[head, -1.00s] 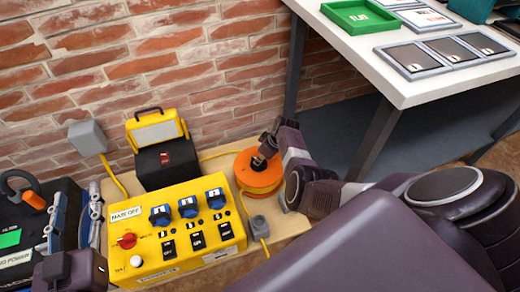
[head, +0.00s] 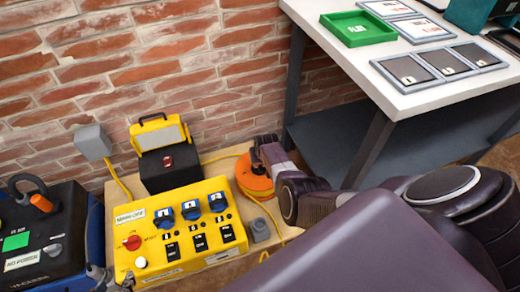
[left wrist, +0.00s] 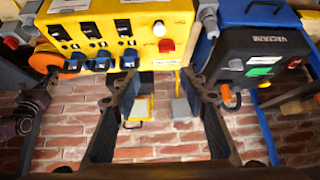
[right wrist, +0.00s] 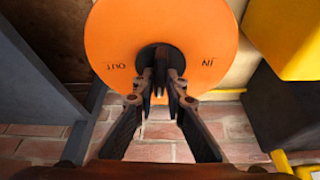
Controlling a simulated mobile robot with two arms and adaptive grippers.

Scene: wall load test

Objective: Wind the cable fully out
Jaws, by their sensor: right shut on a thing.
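The orange cable reel (head: 257,186) sits on the wooden board beside the yellow switch box, with yellow cable around it. In the right wrist view its orange face (right wrist: 120,35) carries the words OUT and IN around a dark hub. My right gripper (head: 263,158) is at the reel's centre, shut on the dark hub part (right wrist: 160,62), which the fingers mostly hide. The yellow cable (head: 272,215) runs from the reel past a small grey block. My left gripper (left wrist: 165,95) is open and empty; it shows partly at the head view's lower left edge (head: 108,280).
The yellow switch box (head: 215,255) stands in front of a black and yellow case (head: 168,165). A black vacuum unit (head: 40,245) is at the left. A white table (head: 400,80) with a green tray (head: 358,40) stands at the right. A brick wall (head: 100,60) closes the back.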

